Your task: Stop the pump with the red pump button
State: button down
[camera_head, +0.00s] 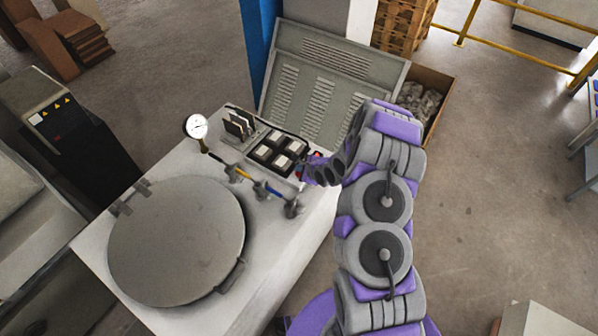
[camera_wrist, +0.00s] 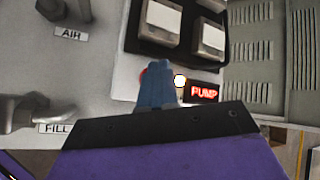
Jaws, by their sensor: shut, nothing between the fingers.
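The control panel (camera_wrist: 110,75) fills the upper part of the wrist view. A lit red PUMP sign (camera_wrist: 204,92) sits on it, with a glowing round light (camera_wrist: 180,80) just left of the sign. A red edge, likely the red pump button (camera_wrist: 142,76), shows beside the left side of my gripper (camera_wrist: 155,70), which hides most of it. My gripper is shut and empty, its fingertips over the panel at the button. Whether they touch it I cannot tell. In the head view my gripper (camera_head: 306,174) is at the panel's right edge.
Black-framed white switches (camera_head: 278,151) stand just beyond my gripper. Valve handles labelled AIR and FILL (camera_wrist: 62,128) lie to the left. A round lid (camera_head: 175,240) and a pressure gauge (camera_head: 197,126) are further left. A slatted grey panel (camera_head: 325,85) rises behind.

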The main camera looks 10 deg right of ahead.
jog(key=shift+f, duration=0.1)
dwell(0.6)
jog(key=shift+r, duration=0.5)
notch_tip(320, 180, up, 6)
jog(key=p, duration=0.2)
dwell(0.5)
dwell(0.4)
